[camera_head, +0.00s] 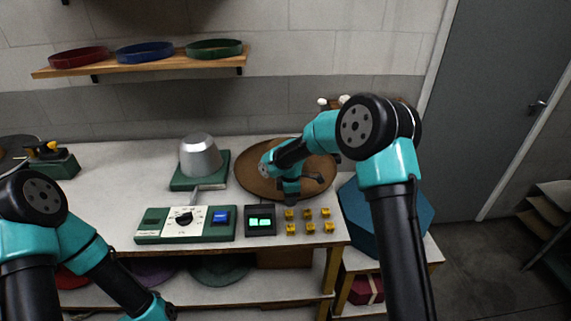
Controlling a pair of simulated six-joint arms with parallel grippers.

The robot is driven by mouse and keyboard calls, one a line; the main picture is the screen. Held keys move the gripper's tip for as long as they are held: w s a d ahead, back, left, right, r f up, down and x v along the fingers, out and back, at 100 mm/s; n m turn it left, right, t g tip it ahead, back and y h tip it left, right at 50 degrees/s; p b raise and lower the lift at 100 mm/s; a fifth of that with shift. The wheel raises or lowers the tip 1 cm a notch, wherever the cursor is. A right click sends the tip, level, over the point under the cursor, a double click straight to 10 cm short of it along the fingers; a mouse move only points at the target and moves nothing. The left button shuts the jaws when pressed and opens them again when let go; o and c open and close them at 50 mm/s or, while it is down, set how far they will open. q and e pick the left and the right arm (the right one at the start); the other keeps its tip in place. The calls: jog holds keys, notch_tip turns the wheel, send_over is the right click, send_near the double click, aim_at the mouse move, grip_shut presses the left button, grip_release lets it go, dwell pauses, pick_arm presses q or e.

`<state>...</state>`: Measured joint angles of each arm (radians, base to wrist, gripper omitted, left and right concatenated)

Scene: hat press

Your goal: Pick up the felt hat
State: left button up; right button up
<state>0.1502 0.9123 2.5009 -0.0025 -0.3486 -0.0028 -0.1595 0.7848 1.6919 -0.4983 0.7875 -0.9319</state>
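A wide, round brown piece that looks like the felt hat (249,179) lies on the back right of the white table. My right arm reaches over it and hides part of its middle. The dark fingers of my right gripper (308,182) are low over its right half. They are too small and partly covered to tell whether they are open, shut or touching the felt. My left arm comes in at the lower left and bends down, with its gripper out of the picture.
A metal hat block (200,156) stands on a green base left of the brown piece. A control panel (187,222), a small display (260,221) and several yellow blocks (309,222) line the front. A blue box (409,222) stands at right. The table's left middle is clear.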

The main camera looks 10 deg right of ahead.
jog(key=shift+c, duration=0.2)
grip_shut()
jog(key=shift+r, duration=0.2)
dwell(0.4)
notch_tip(320, 180, up, 18)
jog(key=shift+f, duration=0.15)
dwell(0.5)
